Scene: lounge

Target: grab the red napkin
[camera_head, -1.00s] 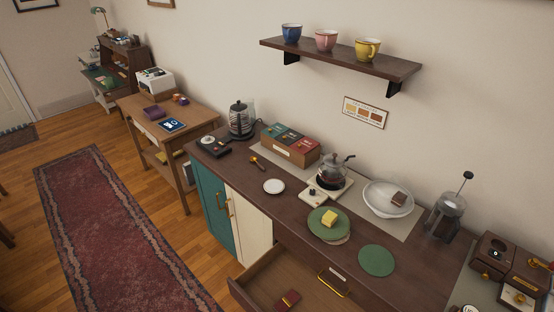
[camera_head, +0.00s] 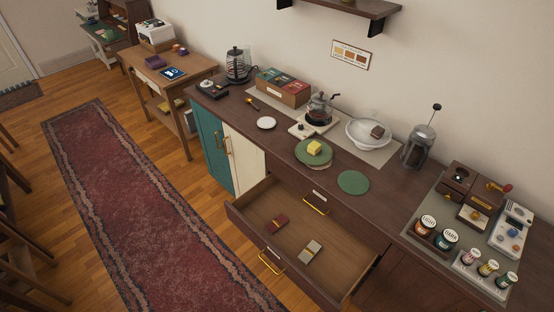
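A folded red napkin (camera_head: 276,222) with a small yellowish band lies inside the open drawer (camera_head: 345,262), toward its left side. A folded grey napkin (camera_head: 309,251) with a similar band lies to its right in the same drawer. The drawer is pulled out from the dark wooden counter, and its inside is in plain view from above. Neither of my grippers shows in the head view.
The counter (camera_head: 385,185) above holds a yellow block on green plates (camera_head: 313,152), a white bowl (camera_head: 368,133), a coffee pot (camera_head: 319,108), a French press (camera_head: 419,147) and several jars. A red rug (camera_head: 130,200) covers the floor at left. Dark chairs (camera_head: 20,250) stand at the left edge.

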